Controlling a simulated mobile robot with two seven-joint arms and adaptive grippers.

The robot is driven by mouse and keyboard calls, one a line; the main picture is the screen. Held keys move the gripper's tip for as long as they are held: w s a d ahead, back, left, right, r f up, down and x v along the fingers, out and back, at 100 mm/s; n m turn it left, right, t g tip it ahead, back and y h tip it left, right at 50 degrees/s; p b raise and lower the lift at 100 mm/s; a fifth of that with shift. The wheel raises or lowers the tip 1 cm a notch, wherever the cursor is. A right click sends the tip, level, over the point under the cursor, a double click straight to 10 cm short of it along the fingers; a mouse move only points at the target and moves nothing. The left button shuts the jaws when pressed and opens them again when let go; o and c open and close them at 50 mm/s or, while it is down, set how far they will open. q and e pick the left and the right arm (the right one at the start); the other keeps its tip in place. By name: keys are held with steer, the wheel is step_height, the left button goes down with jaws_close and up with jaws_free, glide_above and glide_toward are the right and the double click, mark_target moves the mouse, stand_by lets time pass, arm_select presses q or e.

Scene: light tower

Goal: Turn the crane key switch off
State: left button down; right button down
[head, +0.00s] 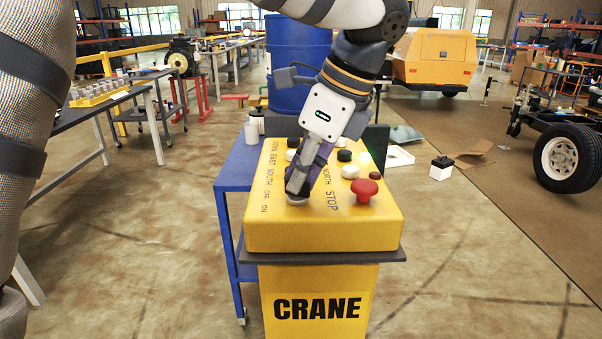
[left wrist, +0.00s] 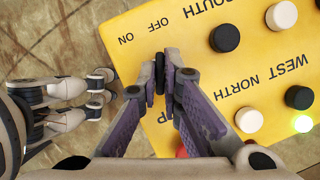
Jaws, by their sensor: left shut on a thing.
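The crane key switch (head: 297,200) is on the near left part of the yellow control box (head: 270,233), by the OFF and ON labels. Its round base shows just below my fingertips in the head view. My left gripper (head: 294,187) reaches down from above. In the left wrist view my left gripper (left wrist: 161,72) has its two purple-grey fingers closed together on the small dark key switch (left wrist: 160,73). The fingers hide most of it, so its exact turn angle is hard to tell. A green lamp (head: 365,158) is lit on the box. My right gripper is not in view.
A red mushroom button (head: 364,188) stands right of the key switch, by the STOP label. Several black and white buttons sit farther back on the box. A blue table (head: 232,172) and blue barrel (head: 298,55) stand behind it.

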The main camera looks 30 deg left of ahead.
arm_select(q)
steer(key=n+g, duration=0.1)
steer(key=n, duration=0.1)
steer(key=n+h, duration=0.1)
steer(key=n, duration=0.2)
steer(key=shift+w+a+g, duration=0.1)
steer(key=shift+w+g, duration=0.1)
steer(key=shift+g, duration=0.2)
steer(key=n+g+h, duration=0.1)
steer(key=n, duration=0.4)
steer(key=shift+a, duration=0.1)
steer(key=shift+n+h, duration=0.3)
steer(key=c, duration=1.8)
jaws_free()
steer(key=shift+o, duration=0.2)
